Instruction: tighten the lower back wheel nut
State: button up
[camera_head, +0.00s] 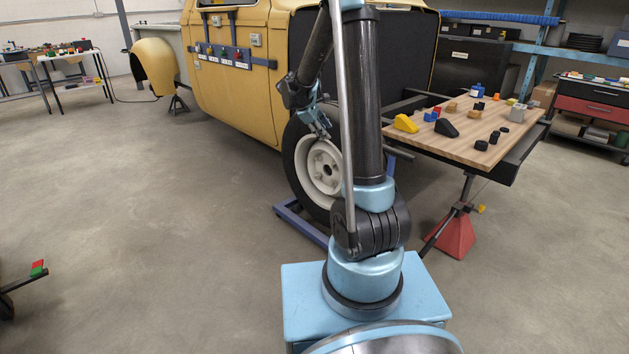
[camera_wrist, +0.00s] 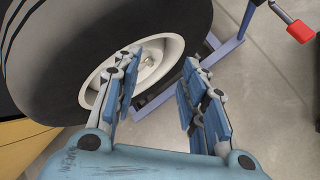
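The wheel has a black tyre (camera_head: 296,159) and a cream rim (camera_head: 313,178); it stands on the yellow car body's side, behind my arm. In the wrist view the tyre (camera_wrist: 60,65) fills the upper left, and the rim (camera_wrist: 165,47) shows beyond my fingers. Small nuts sit around the hub, but they are too small and partly hidden to tell which is the lower back one. My gripper (camera_head: 318,128) is in front of the wheel's upper part. In the wrist view my gripper (camera_wrist: 162,62) is open, with nothing between its fingers.
A blue stand (camera_head: 300,222) lies under the wheel. To the right, a wooden worktop (camera_head: 470,150) holds several small blocks and parts, above a red stand (camera_head: 455,238). A red-tipped bar (camera_wrist: 300,32) shows at upper right in the wrist view.

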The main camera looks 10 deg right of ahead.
jog(key=w+a+f+n+t+h, duration=0.15)
jog(key=w+a+f+n, duration=0.3)
jog(key=w+f, duration=0.55)
jog(key=w+a+f+n+t+h, duration=0.15)
jog(key=w+a+f+n, duration=0.3)
jog(key=w+f, duration=0.55)
jog(key=n+h, duration=0.1)
jog(key=n, duration=0.1)
send_near(316, 177)
jog(key=shift+t, duration=0.5)
jog(key=x, duration=0.8)
jog(key=shift+d+f, duration=0.25)
jog(key=shift+f, duration=0.1)
grip_shut()
